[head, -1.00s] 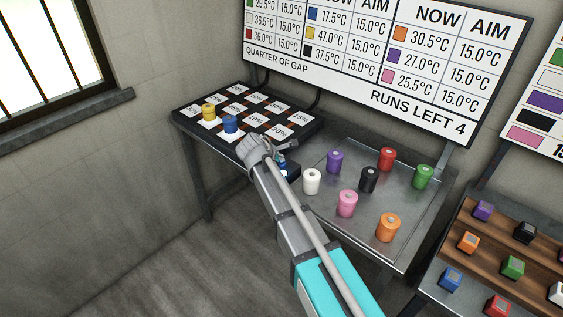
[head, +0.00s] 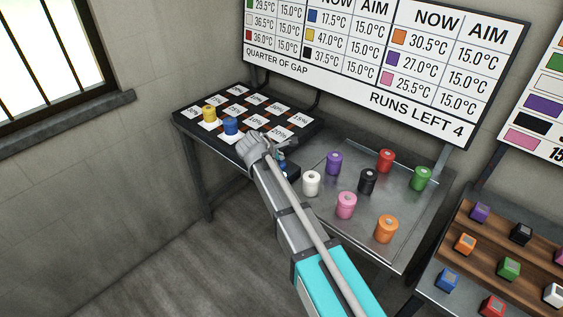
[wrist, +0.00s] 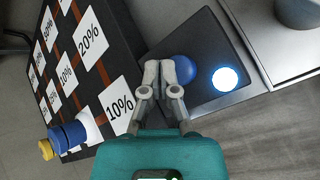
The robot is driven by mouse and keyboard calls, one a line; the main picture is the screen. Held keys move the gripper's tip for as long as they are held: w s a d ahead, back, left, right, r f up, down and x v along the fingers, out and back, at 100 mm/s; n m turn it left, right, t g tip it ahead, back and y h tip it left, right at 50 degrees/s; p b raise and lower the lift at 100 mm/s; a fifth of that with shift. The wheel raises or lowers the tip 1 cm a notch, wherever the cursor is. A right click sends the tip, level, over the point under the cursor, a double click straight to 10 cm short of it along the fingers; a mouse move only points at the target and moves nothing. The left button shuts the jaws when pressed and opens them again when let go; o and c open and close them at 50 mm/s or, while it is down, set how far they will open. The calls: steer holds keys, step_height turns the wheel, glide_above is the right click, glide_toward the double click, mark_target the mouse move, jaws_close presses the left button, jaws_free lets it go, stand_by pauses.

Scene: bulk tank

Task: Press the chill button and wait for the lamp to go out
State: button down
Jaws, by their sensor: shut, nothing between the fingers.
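In the wrist view a dark box carries a blue domed button (wrist: 186,69), which I take to be the chill button, and a round lamp (wrist: 225,79) that glows white with a blue rim. My gripper (wrist: 164,66) has its fingers together with nothing between them. Its tips overlap the left side of the blue button in this view; I cannot tell whether they touch it. In the head view my gripper (head: 283,152) is over the box between the grid board and the metal tray, and mostly hides the button and lamp.
A black grid board (head: 186,123) with percent labels holds a yellow canister (head: 209,113) and a blue canister (head: 231,126). A metal tray (head: 321,211) holds several coloured canisters. A wooden rack (head: 489,242) with coloured blocks stands at right. A temperature board (head: 375,62) reads "RUNS LEFT 4".

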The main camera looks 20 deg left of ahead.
mark_target(280, 163)
steer(key=shift+r+p, duration=2.5)
steer(key=shift+p, duration=0.05)
steer(key=shift+d, duration=0.1)
